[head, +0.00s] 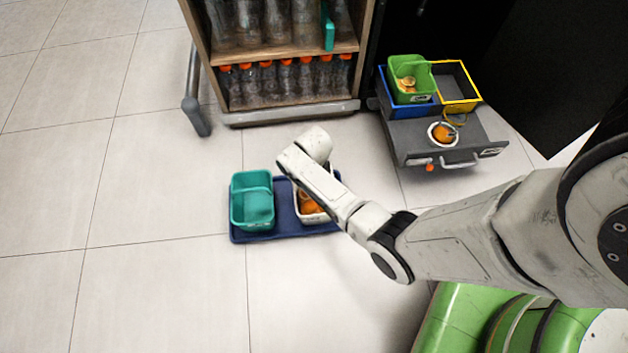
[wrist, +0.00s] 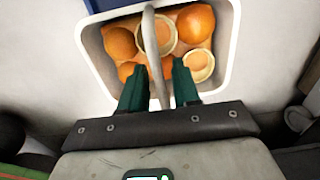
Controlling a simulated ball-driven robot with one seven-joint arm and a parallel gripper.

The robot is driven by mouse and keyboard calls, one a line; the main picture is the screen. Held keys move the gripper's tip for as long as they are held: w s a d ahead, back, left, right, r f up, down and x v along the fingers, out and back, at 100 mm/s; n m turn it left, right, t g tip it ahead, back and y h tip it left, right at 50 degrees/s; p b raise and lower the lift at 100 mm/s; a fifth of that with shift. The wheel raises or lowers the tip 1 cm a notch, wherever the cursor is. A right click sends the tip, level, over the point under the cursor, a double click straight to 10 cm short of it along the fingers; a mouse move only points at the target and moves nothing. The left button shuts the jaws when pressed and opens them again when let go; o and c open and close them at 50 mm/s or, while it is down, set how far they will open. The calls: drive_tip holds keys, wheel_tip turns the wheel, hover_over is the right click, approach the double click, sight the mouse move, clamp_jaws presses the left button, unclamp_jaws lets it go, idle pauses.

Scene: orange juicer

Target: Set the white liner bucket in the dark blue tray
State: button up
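The white liner bucket (head: 312,217) holds several whole and halved oranges; in the head view my arm partly hides it. It overlaps the right part of the dark blue tray (head: 240,237) in that view. I cannot tell whether it touches the tray. The wrist view shows the bucket's rim (wrist: 232,45) close in front of me, with a blue edge (wrist: 104,5) beyond it. The fingers are hidden in the head view.
A teal bucket (head: 252,205) stands in the tray's left part. An open drawer (head: 405,140) at the right holds a green bucket (head: 411,80), an empty yellow-rimmed slot (head: 455,82) and an orange in a white ring (head: 442,134). A bottle cabinet (head: 285,108) stands behind. The left floor is clear.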

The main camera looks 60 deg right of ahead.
drive_tip(key=shift+o, duration=0.8)
wheel_tip(320, 180, up, 12)
drive_tip(key=p, duration=0.7)
drive_tip(key=s+a+r+n, duration=0.5)
drive_tip(key=s+r+n, duration=0.2)
drive_tip(key=n, duration=0.7)
drive_tip(key=s+a+r+n+t, duration=0.1)
drive_tip(key=s+a+r+n, duration=0.5)
drive_tip(key=n, duration=0.8)
wheel_tip(320, 180, up, 2)
drive_tip(key=shift+s+a+r, duration=0.15)
drive_tip(key=shift+s+a, duration=0.05)
drive_tip(key=shift+s, duration=0.2)
drive_tip(key=shift+s, duration=0.15)
